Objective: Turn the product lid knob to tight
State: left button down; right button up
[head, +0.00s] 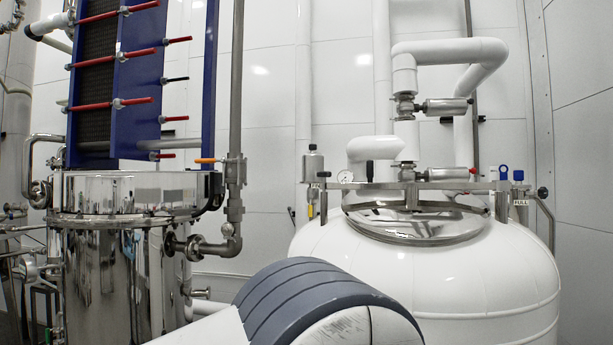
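A white tank (480,275) with a polished round steel lid (415,228) stands at the right. A steel bar (440,186) crosses above that lid. A black upright knob (369,171) stands near the bar's left part, and a blue knob (504,173) stands near its right end. A smaller black knob (543,193) sits at the far right. No readable label shows which one is the product lid knob, and I cannot tell how tight any is. Neither gripper is in view. Part of my own arm, white and dark grey, shows at the bottom centre.
A polished steel vessel (130,255) with a blue plate unit (140,85) above it stands at the left. A steel pipe (237,100) with a valve rises beside it. White pipes (450,52) rise above the white tank.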

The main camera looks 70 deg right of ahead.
aim_at(324, 174)
jog(key=z, duration=0.3)
jog(key=i, duration=0.6)
jog(key=z, duration=0.5)
